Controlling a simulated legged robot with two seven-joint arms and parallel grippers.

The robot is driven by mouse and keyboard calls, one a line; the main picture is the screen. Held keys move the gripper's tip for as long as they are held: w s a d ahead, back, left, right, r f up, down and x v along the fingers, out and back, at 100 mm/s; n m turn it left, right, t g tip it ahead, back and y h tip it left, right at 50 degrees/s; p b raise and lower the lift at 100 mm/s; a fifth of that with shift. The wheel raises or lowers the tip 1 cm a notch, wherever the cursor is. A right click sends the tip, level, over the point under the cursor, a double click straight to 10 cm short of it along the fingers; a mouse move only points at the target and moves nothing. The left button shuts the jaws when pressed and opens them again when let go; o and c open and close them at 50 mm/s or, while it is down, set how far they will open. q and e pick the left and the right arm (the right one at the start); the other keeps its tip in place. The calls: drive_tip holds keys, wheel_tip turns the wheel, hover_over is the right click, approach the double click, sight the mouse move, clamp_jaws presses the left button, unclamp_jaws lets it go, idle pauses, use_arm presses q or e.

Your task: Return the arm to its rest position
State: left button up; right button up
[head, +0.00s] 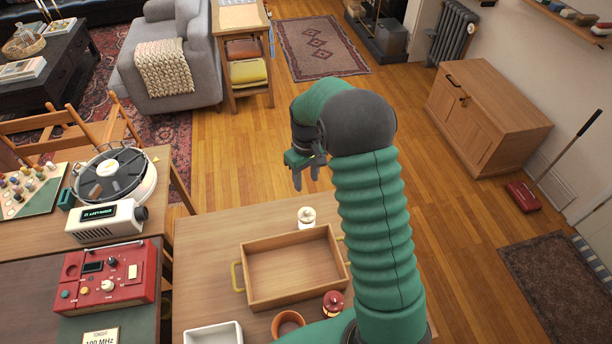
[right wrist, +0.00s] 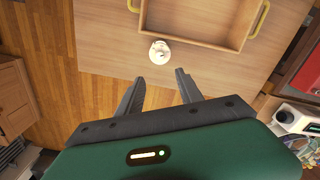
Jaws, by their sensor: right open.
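My right arm (head: 372,220) is green and ribbed and rises from the bottom of the head view. My right gripper (head: 308,175) hangs above and beyond the far edge of the wooden table (head: 210,227). In the right wrist view its two dark fingers (right wrist: 160,92) stand apart with nothing between them. A small white-topped jar (right wrist: 159,52) stands on the table ahead of the fingers, apart from them; it also shows in the head view (head: 307,217). My left gripper is in neither view.
A wooden tray (head: 292,303) with yellow handles lies on the table. Near it are a red-lidded jar (head: 333,303), a terracotta bowl (head: 288,321) and a white dish (head: 213,334). A red radio (head: 106,279) and a turntable (head: 112,176) stand at left. Open floor lies beyond.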

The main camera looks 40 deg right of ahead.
drive_tip(key=shift+r, duration=0.8)
drive_tip(key=s+a+t, duration=0.1)
drive_tip(key=s+a, duration=0.5)
drive_tip(key=a, duration=0.4)
drive_tip(key=s+a+t, duration=0.1)
drive_tip(key=s+a, duration=0.5)
drive_tip(key=a, duration=0.4)
drive_tip(key=shift+s+r+n+t, duration=0.2)
drive_tip(key=shift+s+n+t, duration=0.05)
drive_tip(key=shift+n+t, duration=0.05)
drive_tip(key=shift+a, duration=0.25)
drive_tip(key=shift+d, duration=0.1)
